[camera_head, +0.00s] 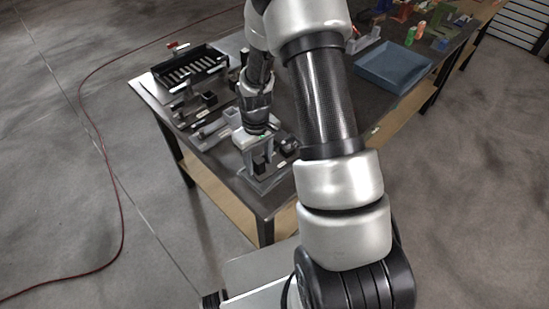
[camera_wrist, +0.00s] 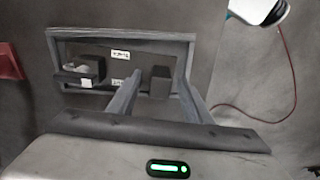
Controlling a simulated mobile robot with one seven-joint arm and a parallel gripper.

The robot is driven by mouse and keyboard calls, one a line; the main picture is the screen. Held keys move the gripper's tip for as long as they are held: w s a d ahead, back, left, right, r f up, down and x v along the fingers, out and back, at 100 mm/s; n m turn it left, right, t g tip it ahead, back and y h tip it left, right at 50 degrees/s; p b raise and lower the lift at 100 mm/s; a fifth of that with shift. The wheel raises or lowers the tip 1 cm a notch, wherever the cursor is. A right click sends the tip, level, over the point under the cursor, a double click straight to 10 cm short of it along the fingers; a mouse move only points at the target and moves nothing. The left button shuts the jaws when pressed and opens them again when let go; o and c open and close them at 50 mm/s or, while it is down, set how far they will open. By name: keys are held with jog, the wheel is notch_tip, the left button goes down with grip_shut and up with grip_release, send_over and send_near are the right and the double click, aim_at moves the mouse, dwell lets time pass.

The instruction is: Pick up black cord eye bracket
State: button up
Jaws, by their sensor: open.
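My gripper (camera_wrist: 161,76) is open in the wrist view, its two grey fingers spread on either side of a small plain black block (camera_wrist: 160,84). This block may be the black cord eye bracket, but its shape is too dark to be sure. I cannot tell whether either finger touches it. A second black piece (camera_wrist: 90,70), with a lighter grey part on it, lies to the left. Both are within a shallow grey-rimmed tray (camera_wrist: 120,34) with small white labels. In the head view my gripper (camera_head: 260,162) is low at the table's near corner.
The dark workbench (camera_head: 160,92) holds several fixtures and a black slotted tray (camera_head: 190,68) at the far left. A blue bin (camera_head: 394,67) stands to the right, with small coloured parts behind it. A red cable (camera_head: 97,125) lies on the floor.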

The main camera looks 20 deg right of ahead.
jog(key=shift+f, duration=0.65)
grip_shut()
jog(key=shift+r, duration=0.1)
